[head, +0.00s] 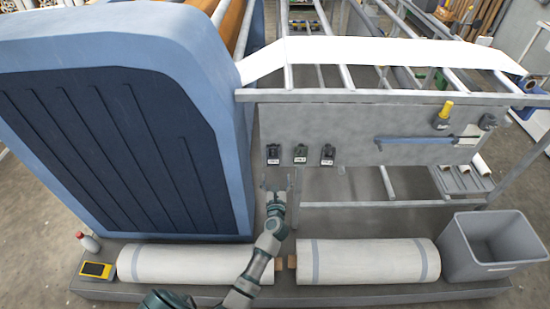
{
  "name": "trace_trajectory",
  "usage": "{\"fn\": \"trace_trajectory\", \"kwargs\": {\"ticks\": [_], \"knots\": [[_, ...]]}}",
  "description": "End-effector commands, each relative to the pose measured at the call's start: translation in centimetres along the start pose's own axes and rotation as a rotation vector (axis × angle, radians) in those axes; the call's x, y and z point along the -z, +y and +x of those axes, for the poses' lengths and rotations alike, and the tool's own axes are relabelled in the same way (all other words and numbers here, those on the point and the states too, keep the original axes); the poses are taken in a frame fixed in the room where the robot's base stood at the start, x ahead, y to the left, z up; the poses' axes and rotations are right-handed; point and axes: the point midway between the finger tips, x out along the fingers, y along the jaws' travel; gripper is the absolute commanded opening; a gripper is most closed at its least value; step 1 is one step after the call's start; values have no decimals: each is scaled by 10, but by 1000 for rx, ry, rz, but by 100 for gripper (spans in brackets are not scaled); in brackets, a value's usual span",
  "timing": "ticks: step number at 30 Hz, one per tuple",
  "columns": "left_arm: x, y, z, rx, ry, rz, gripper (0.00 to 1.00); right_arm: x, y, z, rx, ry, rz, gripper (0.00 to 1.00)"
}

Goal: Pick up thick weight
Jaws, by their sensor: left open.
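Three small dark blocks with white labels sit in a row on the grey panel of the press frame: a left one (273,154), a middle one (300,154) and a right one (327,155). They look like the weights; the labels are too small to read, and I cannot tell which is the thick one. My left gripper (276,186) is open and empty, fingers pointing up the picture. It appears just below the left block, apart from it. My right gripper is not in view.
A large blue machine housing (215,110) stands close on the left. Two white rolls, left (190,264) and right (365,261), lie on the grey platform with a grey bin (490,245). A yellow device (97,270) lies far left. A blue bar (415,139) crosses the panel's right side.

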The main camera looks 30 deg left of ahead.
Motion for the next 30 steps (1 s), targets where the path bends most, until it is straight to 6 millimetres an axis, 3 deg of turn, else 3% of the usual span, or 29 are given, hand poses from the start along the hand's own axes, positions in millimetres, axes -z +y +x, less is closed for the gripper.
{"fn": "trace_trajectory", "kwargs": {"ticks": [1,6,14,22,30], "knots": [[1,3,14,-2,-1,2,85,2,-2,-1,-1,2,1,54],[3,5,47,-2,2,0,85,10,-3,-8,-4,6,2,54],[0,2,67,-1,-1,4,85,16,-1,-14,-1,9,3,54],[0,2,105,-1,0,6,85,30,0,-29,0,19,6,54],[-1,6,111,-1,2,1,85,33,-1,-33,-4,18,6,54]]}}
